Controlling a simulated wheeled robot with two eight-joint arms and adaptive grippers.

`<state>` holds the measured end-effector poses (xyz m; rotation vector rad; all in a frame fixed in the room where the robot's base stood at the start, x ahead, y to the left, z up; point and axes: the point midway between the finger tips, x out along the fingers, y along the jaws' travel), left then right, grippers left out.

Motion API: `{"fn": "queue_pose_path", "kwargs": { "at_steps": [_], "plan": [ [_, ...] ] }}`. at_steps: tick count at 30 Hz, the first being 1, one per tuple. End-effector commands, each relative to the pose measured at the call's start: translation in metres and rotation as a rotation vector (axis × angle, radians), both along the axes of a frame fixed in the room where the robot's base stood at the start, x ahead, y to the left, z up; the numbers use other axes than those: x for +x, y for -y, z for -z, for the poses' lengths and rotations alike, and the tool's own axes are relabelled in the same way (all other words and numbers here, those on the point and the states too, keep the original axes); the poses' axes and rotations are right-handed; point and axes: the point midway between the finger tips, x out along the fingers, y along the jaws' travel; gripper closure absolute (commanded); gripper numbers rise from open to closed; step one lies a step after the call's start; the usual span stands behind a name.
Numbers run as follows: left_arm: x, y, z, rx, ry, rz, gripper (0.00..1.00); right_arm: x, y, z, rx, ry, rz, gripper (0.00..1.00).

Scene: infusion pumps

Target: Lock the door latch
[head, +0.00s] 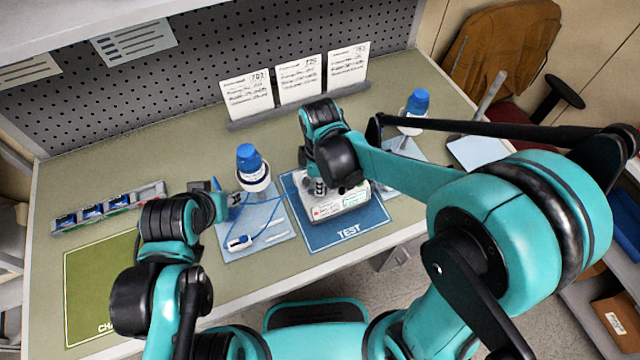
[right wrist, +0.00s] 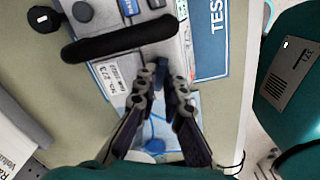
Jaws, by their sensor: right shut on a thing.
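The infusion pump (head: 343,204) is a white and grey box on the blue TEST mat (head: 352,236). My right arm covers much of it in the head view. The right wrist view shows its pale body with a printed label (right wrist: 108,80) and a black bar. My right gripper (right wrist: 161,90) is at the pump's edge, its fingers closed around a small dark blue piece, seemingly the door latch (right wrist: 161,70). The latch's exact position is partly hidden by the fingers. My left gripper (head: 219,206) is by the left light-blue mat, apart from the pump; its jaws are unclear.
A blue-capped bottle (head: 250,165) stands on the left light-blue mat (head: 283,222) with tubing; another bottle (head: 415,106) is behind my right arm. Three cards (head: 299,80) stand at the back. A tray (head: 107,208) and green mat (head: 95,270) are at the left.

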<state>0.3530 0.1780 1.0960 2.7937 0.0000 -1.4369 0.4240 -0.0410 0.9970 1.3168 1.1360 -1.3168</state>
Motion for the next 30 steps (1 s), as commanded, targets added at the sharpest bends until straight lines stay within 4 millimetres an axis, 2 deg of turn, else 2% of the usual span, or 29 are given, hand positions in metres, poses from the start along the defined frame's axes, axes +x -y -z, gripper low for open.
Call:
{"fn": "queue_pose_path", "kwargs": {
  "at_steps": [30],
  "plan": [
    [0.0000, 0.0000, 0.0022, 0.000, 0.000, 0.000, 0.61, 0.0028, 0.0019, -0.0002, 0.000, 0.000, 0.925, 1.00]
  ]
}}
